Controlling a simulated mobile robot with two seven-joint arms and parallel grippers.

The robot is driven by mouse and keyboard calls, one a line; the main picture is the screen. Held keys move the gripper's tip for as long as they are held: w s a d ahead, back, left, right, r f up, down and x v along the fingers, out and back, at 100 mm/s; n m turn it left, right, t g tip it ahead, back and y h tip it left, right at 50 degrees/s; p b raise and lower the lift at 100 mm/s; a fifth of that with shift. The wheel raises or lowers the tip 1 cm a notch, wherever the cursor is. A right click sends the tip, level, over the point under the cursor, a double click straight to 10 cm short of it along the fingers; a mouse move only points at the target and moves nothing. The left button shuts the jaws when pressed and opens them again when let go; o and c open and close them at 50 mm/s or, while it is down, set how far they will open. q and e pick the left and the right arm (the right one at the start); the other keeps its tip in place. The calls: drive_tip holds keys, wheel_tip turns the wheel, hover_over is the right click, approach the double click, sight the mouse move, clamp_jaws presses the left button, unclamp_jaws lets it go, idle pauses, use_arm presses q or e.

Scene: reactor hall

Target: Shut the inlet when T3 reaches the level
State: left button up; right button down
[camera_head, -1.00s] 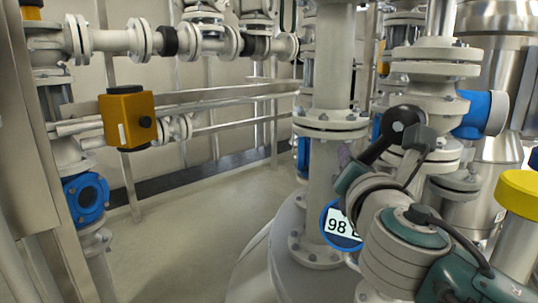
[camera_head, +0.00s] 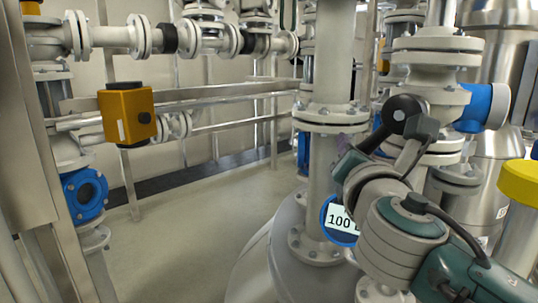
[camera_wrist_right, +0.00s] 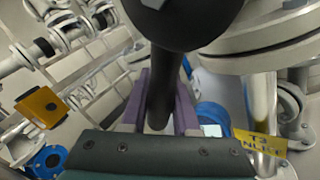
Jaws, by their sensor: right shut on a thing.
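A black valve lever (camera_head: 375,138) with a thick round black end (camera_head: 401,110) is in front of the white flanged pipework, right of centre in the head view. My right gripper (camera_head: 352,155) is shut on this lever; its purple fingers lie on both sides of the lever (camera_wrist_right: 160,95) in the wrist view. A round blue-rimmed display (camera_head: 341,221) below the gripper reads 100, with its right part hidden by my arm. A yellow tag (camera_wrist_right: 260,143) in the wrist view appears to read T3 INLET. My left gripper is not in view.
A pale tank top (camera_head: 262,255) lies under the display. A yellow-capped post (camera_head: 520,185) stands close to my right arm. The floor at centre left is clear.

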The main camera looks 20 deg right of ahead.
wheel_tip(320, 180, up, 9)
drive_tip(key=w+a+m+t+h+b, duration=0.1)
drive_tip(key=m+h+b, duration=0.6)
drive_tip(key=b, duration=1.1)
drive_tip(key=shift+w+m+t+h, duration=0.35)
drive_tip(key=shift+w+m, duration=0.2)
drive_tip(key=shift+m, duration=1.85)
drive_tip(key=shift+r, duration=0.1)
drive_tip(key=c, duration=1)
unclamp_jaws()
drive_tip(key=shift+c, duration=0.2)
drive_tip(key=o, duration=0.4)
drive_tip(key=shift+c, duration=0.2)
drive_tip(key=shift+f, duration=0.2)
